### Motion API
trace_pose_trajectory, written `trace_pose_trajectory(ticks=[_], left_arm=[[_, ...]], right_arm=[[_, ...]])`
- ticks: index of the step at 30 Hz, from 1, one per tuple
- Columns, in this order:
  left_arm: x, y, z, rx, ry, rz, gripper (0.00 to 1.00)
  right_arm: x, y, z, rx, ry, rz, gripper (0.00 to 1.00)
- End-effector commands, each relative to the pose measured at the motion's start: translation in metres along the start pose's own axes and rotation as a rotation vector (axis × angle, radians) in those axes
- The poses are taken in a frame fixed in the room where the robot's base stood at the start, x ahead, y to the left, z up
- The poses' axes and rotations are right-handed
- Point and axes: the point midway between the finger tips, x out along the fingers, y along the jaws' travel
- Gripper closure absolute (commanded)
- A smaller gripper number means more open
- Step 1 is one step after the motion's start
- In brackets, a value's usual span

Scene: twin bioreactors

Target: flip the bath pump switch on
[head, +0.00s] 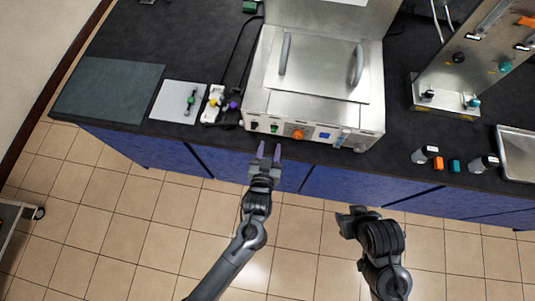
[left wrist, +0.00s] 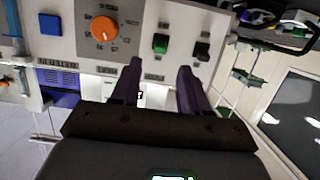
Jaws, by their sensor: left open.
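The steel bath (head: 312,60) stands on the dark bench with its control panel facing me. The panel has a green rocker switch (head: 273,128) and a black rocker switch (head: 254,126) beside it; their labels are too small to read. In the left wrist view, the green switch (left wrist: 160,44) lies just beyond the gap between my fingers, and the black switch (left wrist: 202,50) is right of it. My left gripper (head: 269,151) is open and empty in front of the panel, with no visible contact. My right gripper (head: 349,222) is over the floor, its fingers unclear.
Bottles (head: 424,154) and a metal tray (head: 518,154) are at the right. Floor before the bench is clear.

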Motion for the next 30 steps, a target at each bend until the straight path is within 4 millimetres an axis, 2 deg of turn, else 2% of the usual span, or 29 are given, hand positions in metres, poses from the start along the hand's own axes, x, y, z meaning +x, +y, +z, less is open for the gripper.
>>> trace_pose_trajectory(ticks=[3,9,25,30], left_arm=[[-0.018,0.0,0.001,-0.001,-0.001,0.0,0.55],[-0.035,0.0,0.0,0.0,0.0,0.0,0.55],[-0.038,0.0,0.001,-0.001,-0.001,0.0,0.55],[-0.048,-0.005,0.02,0.005,-0.036,-0.007,0.55]], right_arm=[[0.0,-0.001,0.0,0.002,0.001,-0.002,0.57],[0.0,-0.002,0.0,0.006,0.001,-0.005,0.57],[0.0,-0.002,-0.001,0.009,0.002,-0.007,0.57],[0.0,-0.001,-0.001,0.006,0.002,-0.004,0.57]])
